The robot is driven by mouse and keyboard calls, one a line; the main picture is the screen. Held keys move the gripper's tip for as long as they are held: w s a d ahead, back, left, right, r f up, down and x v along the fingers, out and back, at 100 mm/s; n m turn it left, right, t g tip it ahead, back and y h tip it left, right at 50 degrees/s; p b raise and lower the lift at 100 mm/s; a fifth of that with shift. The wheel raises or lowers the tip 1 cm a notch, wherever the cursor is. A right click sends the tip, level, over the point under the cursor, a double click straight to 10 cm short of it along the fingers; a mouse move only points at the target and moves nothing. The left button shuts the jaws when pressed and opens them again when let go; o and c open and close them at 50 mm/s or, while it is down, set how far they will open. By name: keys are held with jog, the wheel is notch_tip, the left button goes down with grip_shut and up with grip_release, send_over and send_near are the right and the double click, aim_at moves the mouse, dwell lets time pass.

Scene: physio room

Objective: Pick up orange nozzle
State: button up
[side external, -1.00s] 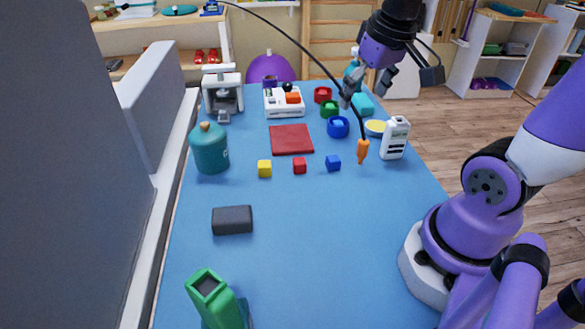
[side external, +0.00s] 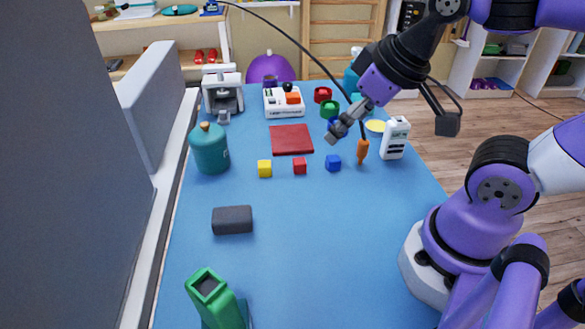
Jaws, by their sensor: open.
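The orange nozzle (side external: 362,149) hangs upright at the end of a thin black hose (side external: 300,47) that arcs in from the upper left. It is over the right part of the blue table, near the white bottle. My gripper (side external: 336,133) is open and empty. It points down and to the left, with its fingertips to the left of the nozzle and slightly higher in the picture. I cannot tell the depth between them. The gripper partly hides the blue cup behind it.
A red square (side external: 291,139) and a teal jar (side external: 209,148) are farther left. The table's front middle is clear.

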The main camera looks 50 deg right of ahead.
dwell(0.3)
jog(key=c, duration=0.4)
jog(key=m+g, duration=0.2)
jog(key=g, duration=0.2)
send_over(365, 140)
jog(key=f, duration=0.5)
jog(key=shift+s+a+f, duration=0.2)
jog(key=shift+s+a, duration=0.15)
jog(key=f, duration=0.2)
jog(key=d+f, duration=0.1)
jog(key=f, duration=0.2)
jog(key=shift+w+d+f, duration=0.15)
jog(key=shift+w+f, duration=0.05)
jog(key=shift+f, duration=0.05)
jog(key=shift+w+a+f, duration=0.15)
jog(key=shift+w+f, duration=0.05)
jog(key=shift+f, duration=1.2)
jog(key=shift+w+a+f, duration=0.15)
jog(key=shift+f, duration=1.2)
